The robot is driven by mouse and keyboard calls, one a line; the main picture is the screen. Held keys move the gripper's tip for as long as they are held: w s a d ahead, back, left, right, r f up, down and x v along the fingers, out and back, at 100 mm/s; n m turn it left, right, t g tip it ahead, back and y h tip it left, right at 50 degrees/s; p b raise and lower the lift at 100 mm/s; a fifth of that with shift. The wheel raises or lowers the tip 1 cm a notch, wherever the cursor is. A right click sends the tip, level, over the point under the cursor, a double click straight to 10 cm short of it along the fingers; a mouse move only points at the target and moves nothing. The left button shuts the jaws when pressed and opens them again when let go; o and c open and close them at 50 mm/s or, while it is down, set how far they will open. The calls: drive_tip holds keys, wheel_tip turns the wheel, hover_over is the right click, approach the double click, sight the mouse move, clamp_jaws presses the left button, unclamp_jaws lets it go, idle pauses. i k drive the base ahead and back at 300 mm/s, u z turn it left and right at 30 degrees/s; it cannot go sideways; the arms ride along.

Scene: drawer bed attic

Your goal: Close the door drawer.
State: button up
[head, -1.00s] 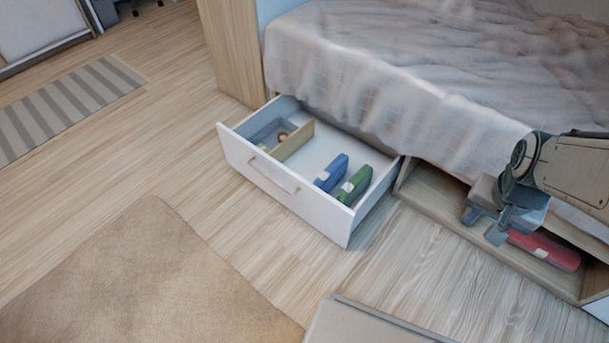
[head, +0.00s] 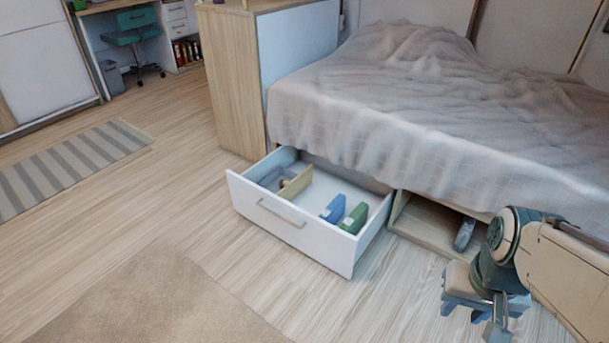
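The drawer (head: 291,227) under the bed is pulled out over the floor. It has a white front with a metal bar handle (head: 281,213). Inside are a wooden divider (head: 296,184), a blue item (head: 334,209) and a green item (head: 355,218). My gripper (head: 478,318) is at the lower right, to the right of the drawer and apart from it. It points down, and its finger opening is not clear from this angle.
The bed (head: 400,110) stands above the drawer. An open cubby (head: 425,225) lies right of the drawer, with a dark grey object (head: 464,234) in it. A beige rug (head: 160,300) lies in front.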

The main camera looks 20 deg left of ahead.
sight(297, 223)
drive_tip(key=u, duration=0.85)
drive_tip(key=i, duration=1.15)
drive_tip(key=u, duration=0.55)
